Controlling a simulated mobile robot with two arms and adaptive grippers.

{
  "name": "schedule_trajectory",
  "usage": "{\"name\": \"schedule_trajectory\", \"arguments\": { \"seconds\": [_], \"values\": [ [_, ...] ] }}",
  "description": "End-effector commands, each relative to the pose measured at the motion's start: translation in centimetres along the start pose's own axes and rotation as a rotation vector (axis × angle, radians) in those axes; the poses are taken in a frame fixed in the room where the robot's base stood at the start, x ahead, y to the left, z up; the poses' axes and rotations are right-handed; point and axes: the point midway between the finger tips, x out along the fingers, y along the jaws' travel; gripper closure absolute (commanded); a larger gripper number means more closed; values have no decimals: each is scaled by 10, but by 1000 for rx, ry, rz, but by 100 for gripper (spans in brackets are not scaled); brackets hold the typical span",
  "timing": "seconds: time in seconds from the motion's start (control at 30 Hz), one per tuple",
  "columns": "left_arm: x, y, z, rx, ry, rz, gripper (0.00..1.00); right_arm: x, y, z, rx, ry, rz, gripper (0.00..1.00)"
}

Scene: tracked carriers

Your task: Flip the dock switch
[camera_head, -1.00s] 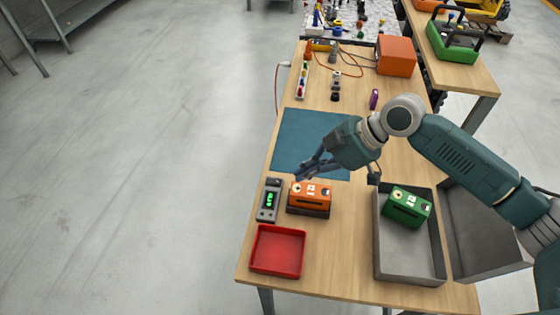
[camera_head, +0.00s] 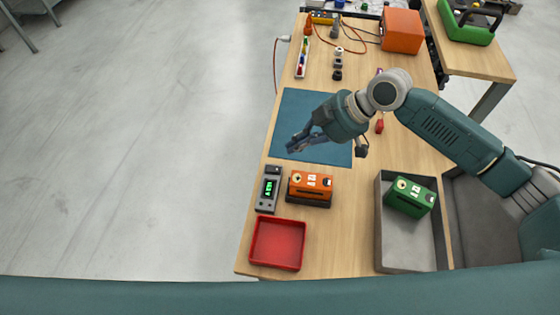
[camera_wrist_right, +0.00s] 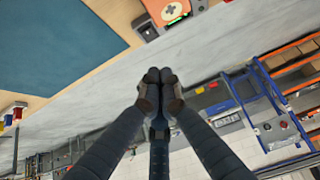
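A grey device with a lit green display (camera_head: 269,189) lies on the table, left of an orange carrier (camera_head: 310,184). The carrier sits upright on a dark base. No switch lever can be made out at this size. My right gripper (camera_head: 291,149) is above the blue mat, beyond the device and carrier, and touches neither. In the right wrist view its fingertips (camera_wrist_right: 159,75) are together with nothing between them. That view also shows part of the orange carrier (camera_wrist_right: 166,12) at the top. My left gripper is not in view.
A red tray (camera_head: 277,245) lies at the near left of the table. A grey bin (camera_head: 405,247) holding a green carrier (camera_head: 410,196) stands at the right. The blue mat (camera_head: 300,110) is bare. A power strip and an orange box (camera_head: 402,31) are further back.

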Motion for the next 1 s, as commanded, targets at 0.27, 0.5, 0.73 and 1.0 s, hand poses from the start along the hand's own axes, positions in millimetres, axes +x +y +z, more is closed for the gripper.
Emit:
{"name": "schedule_trajectory", "arguments": {
  "seconds": [0.27,0.5,0.73,1.0],
  "values": [
    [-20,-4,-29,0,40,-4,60,60,-1,-2,3,-1,-5,100],
    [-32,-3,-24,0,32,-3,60,91,-1,18,4,-3,-2,100],
    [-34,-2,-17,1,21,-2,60,101,-1,28,2,-1,-1,100],
    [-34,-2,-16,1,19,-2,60,102,0,29,2,-1,-1,100]
  ]
}}
